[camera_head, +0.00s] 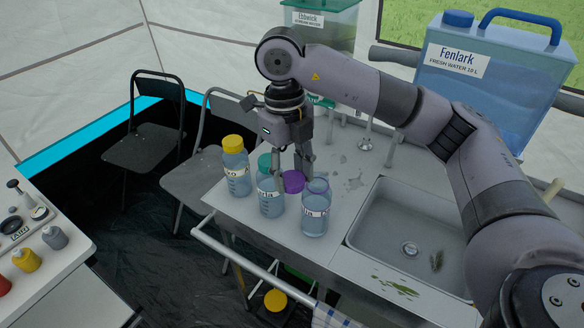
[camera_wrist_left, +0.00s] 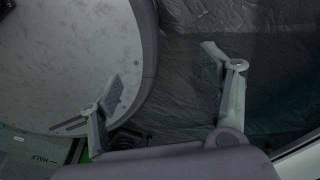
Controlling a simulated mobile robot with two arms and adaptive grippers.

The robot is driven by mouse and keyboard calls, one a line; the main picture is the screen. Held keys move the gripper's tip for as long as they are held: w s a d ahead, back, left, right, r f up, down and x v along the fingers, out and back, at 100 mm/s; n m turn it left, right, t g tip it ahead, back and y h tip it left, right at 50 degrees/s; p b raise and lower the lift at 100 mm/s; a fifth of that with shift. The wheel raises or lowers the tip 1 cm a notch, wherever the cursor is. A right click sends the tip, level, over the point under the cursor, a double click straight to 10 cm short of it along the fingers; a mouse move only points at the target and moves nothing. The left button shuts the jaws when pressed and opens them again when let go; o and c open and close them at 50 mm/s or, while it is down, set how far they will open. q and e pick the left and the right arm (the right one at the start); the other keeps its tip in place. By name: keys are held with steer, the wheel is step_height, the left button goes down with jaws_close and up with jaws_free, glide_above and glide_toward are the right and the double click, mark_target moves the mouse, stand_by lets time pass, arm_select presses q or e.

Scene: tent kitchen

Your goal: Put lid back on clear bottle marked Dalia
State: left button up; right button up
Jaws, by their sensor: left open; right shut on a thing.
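A clear bottle (camera_head: 315,222) with bluish contents stands upright and open-topped at the left front edge of the sink counter in the head view. Its label is partly turned away and ends in "lia". A purple lid (camera_head: 293,182) is at the fingertips of my right gripper (camera_head: 293,167), which is shut on it. The lid is just left of the open bottle's mouth and appears apart from it. My left gripper (camera_wrist_left: 160,82) is open and empty in the left wrist view; it does not show in the head view.
A teal-lidded bottle (camera_head: 270,200) and a yellow-lidded bottle (camera_head: 236,172) stand close by on the left. The sink basin (camera_head: 405,232) is to the right. A Fenlark water container (camera_head: 480,95) stands behind. Small yellow and grey bottles (camera_head: 54,238) are at far left.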

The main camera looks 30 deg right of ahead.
steer(key=shift+s+a+n, duration=0.2)
steer(key=shift+s+n, duration=0.15)
steer(key=shift+n, duration=0.55)
steer(key=shift+s+a+f+n, duration=0.2)
steer(key=shift+s+n, duration=0.1)
steer(key=shift+n, duration=0.6)
steer(key=shift+s+a+f+n+h, duration=0.1)
steer(key=shift+s+n+h, duration=0.05)
steer(key=shift+n, duration=0.45)
steer(key=shift+s+f+n+h, duration=0.1)
steer(key=shift+n+h, duration=0.05)
steer(key=shift+n, duration=0.45)
arm_select(q)
steer(key=shift+s+d, duration=0.15)
steer(key=shift+s, duration=0.2)
arm_select(e)
steer(key=s+f+n+t, duration=0.1)
steer(key=n, duration=0.8)
steer(key=s+a+f+n, duration=0.1)
steer(key=n, duration=0.8)
steer(key=s+a+f+n+t, duration=0.1)
steer(key=s+n, duration=0.1)
steer(key=n, duration=0.7)
steer(key=shift+a+f+t+y, duration=0.15)
steer(key=shift+a+t+y, duration=0.15)
steer(key=shift+y, duration=0.1)
arm_select(q)
steer(key=shift+c, duration=0.5)
